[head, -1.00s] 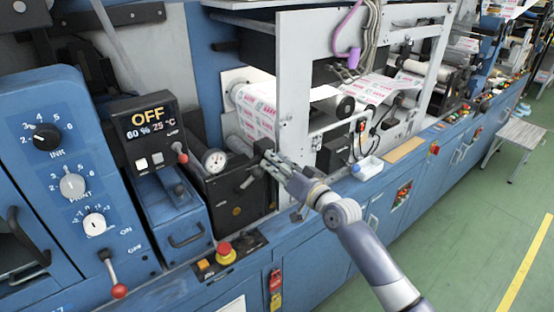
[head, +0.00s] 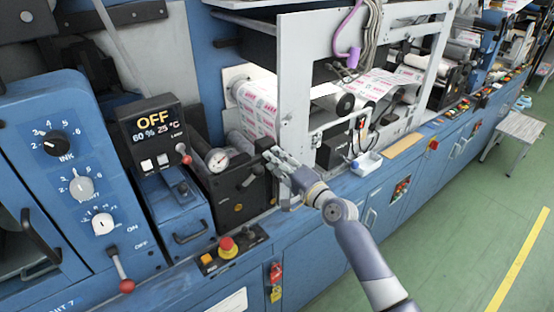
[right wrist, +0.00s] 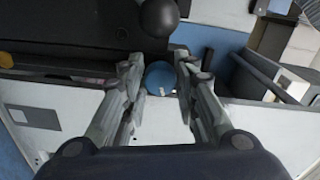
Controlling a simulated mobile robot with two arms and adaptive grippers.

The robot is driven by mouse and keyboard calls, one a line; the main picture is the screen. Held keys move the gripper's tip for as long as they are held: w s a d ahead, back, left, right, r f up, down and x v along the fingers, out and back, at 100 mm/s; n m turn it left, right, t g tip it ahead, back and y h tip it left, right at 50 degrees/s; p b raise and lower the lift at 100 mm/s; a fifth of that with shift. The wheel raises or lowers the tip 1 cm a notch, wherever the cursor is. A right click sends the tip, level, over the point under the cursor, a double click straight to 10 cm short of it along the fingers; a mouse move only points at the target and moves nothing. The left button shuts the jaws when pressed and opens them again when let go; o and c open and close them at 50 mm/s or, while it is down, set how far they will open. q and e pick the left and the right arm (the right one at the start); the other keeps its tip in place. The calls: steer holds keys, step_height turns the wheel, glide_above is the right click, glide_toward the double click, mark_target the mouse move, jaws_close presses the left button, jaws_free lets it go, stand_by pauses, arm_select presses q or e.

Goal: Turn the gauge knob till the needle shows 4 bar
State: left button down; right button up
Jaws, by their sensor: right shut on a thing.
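The round gauge (head: 217,160) has a white dial and sits on the dark unit left of the white frame. Its needle is too small to read. My right gripper (head: 270,157) is at the right side of this unit, by a black block (head: 263,144). In the right wrist view, the two fingertips (right wrist: 159,75) are closed on a round blue knob (right wrist: 159,80) with a small pale mark on its face. The fingers hide the knob in the head view. My left gripper is not in view.
A lever (head: 249,180) is on the dark unit just left of my gripper. A red stop button (head: 227,244) is below. A white upright frame (head: 293,95) stands close behind the gripper.

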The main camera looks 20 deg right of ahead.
steer(key=shift+m, duration=0.5)
steer(key=o, duration=0.8)
steer(key=v, duration=1.2)
steer(key=shift+r, duration=0.1)
